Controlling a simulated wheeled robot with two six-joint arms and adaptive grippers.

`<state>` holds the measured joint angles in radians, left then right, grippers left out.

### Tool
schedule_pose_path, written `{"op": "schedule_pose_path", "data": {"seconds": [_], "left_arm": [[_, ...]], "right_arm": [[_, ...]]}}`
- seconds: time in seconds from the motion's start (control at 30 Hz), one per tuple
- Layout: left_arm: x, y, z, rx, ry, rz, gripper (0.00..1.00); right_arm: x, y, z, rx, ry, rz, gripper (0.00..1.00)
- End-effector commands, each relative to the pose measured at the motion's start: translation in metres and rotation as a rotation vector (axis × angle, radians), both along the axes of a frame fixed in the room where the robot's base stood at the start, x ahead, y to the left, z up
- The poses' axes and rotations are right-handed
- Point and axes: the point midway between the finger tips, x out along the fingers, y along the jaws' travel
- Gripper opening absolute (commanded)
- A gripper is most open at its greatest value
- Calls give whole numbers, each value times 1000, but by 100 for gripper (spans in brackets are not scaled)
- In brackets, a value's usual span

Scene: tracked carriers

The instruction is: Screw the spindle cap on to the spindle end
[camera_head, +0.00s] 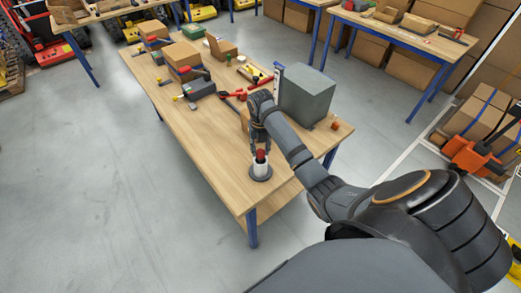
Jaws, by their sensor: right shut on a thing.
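The spindle end (260,170) stands upright on a dark round base near the front end of the wooden table. A red cap (260,156) sits at its top, between the fingertips of my right gripper (259,150). My right gripper points down and is shut on the red cap. I cannot tell from this distance how far the cap is on the spindle. My left gripper is not in view.
A grey box (306,96) stands on the table (210,140) close beside my right arm. The table's front left is clear.

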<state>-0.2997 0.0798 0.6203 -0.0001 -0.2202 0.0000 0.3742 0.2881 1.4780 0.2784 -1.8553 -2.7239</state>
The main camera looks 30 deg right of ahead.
Motion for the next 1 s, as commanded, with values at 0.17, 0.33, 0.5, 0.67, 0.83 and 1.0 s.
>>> {"op": "schedule_pose_path", "data": {"seconds": [0.17,0.33,0.5,0.67,0.83,1.0], "left_arm": [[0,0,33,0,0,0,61],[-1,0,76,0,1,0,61],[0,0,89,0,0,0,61],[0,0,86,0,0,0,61],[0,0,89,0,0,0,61],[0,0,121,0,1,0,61]], "right_arm": [[-1,1,12,2,4,-157,10],[-1,1,13,1,5,-554,10],[0,0,4,0,2,-817,10],[0,0,0,0,-1,-854,10],[0,0,2,1,-1,-867,10],[-1,1,10,1,2,-1168,10]]}}
